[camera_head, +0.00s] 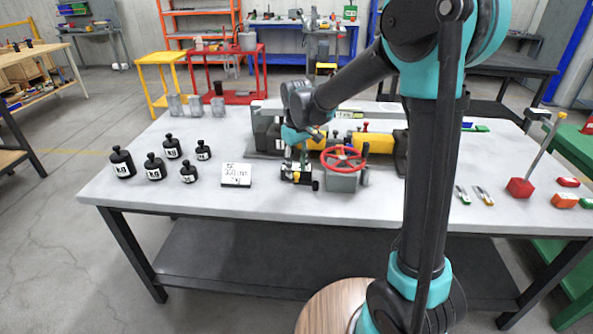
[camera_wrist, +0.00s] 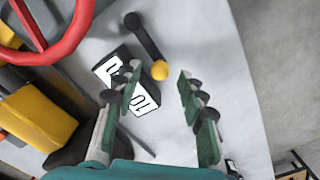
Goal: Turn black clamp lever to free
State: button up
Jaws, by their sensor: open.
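The black clamp lever (camera_wrist: 147,40) shows in the wrist view as a dark bar with a round black end and a yellow ball (camera_wrist: 160,70) at its other end. In the head view the yellow ball (camera_head: 296,177) is small, beside a black block at the bench's front. My gripper (camera_wrist: 159,84) is open, its two green-padded fingers apart. The yellow ball appears between and just beyond the fingertips, nearer the left one; contact cannot be told. In the head view my gripper (camera_head: 300,164) points down above this spot, left of the red handwheel (camera_head: 343,158).
A black block with white number labels (camera_wrist: 145,98) lies beside the lever, partly behind the left finger. A yellow body (camera_head: 380,143) stands behind the handwheel. Several black weights (camera_head: 155,167) and a white sign (camera_head: 236,175) stand left on the grey bench (camera_head: 240,205).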

jog(key=shift+f, duration=0.75)
jog(key=shift+c, duration=0.5)
grip_shut()
